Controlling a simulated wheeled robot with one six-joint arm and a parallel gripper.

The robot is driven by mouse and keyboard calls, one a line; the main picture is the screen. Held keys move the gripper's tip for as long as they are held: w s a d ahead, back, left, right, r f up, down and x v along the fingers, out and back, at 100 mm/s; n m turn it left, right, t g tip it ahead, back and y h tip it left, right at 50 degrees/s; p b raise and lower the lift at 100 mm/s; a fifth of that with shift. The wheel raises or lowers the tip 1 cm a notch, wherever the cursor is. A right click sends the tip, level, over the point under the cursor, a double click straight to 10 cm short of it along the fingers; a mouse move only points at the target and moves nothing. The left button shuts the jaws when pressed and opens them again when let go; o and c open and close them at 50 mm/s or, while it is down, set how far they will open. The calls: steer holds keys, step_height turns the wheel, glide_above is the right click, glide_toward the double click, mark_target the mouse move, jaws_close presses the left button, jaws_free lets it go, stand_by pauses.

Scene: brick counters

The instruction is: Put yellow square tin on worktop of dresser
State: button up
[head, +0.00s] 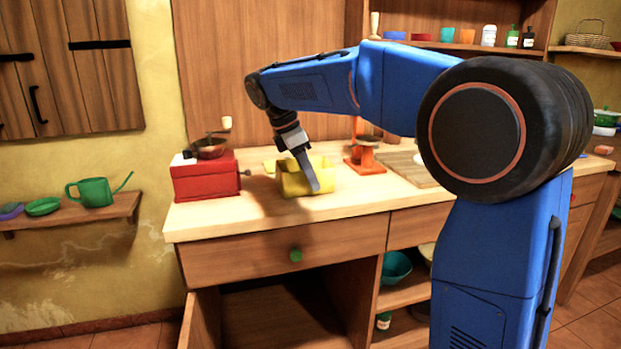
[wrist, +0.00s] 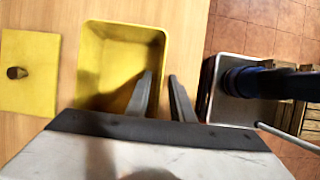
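The yellow square tin (head: 289,184) is an open box on the wooden worktop (head: 330,205) of the dresser, right of the red grinder. In the wrist view the tin (wrist: 105,62) shows its empty inside. Its yellow lid (wrist: 28,70) with a dark knob lies flat on the worktop beside it. My gripper (head: 311,184) points down at the tin. In the wrist view my gripper (wrist: 160,78) has its fingers apart, one over the tin's inside and one outside its right wall. The wall lies between them, with visible gaps. The fingers hide part of the near right corner.
The red grinder (head: 205,177) stands close to the tin at the worktop's left end. An orange scale-like object (head: 366,161) and a wooden board (head: 408,168) are to the right. The worktop's front edge is clear. A cabinet door below stands open.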

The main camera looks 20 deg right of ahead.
steer(key=shift+r, duration=0.1)
steer(key=v, duration=1.2)
steer(key=s+d+f+m+t+y, duration=0.1)
steer(key=s+d+f+m, duration=0.3)
steer(key=s+f, duration=0.3)
steer(key=s+d+f+m+t+y, duration=0.1)
steer(key=s+d+f+m, duration=0.3)
steer(key=s, duration=0.6)
steer(key=s+d+f+m+t+y, duration=0.1)
steer(key=s+d+f+m+y, duration=0.15)
steer(key=s+f+m, duration=0.4)
steer(key=s+f+m+t, duration=0.1)
steer(key=s+f+m, duration=0.2)
steer(key=s+f, duration=0.7)
steer(key=shift+d+f+t, duration=0.4)
steer(key=shift+d+f, duration=0.1)
steer(key=shift+f, duration=0.15)
steer(key=shift+m, duration=0.25)
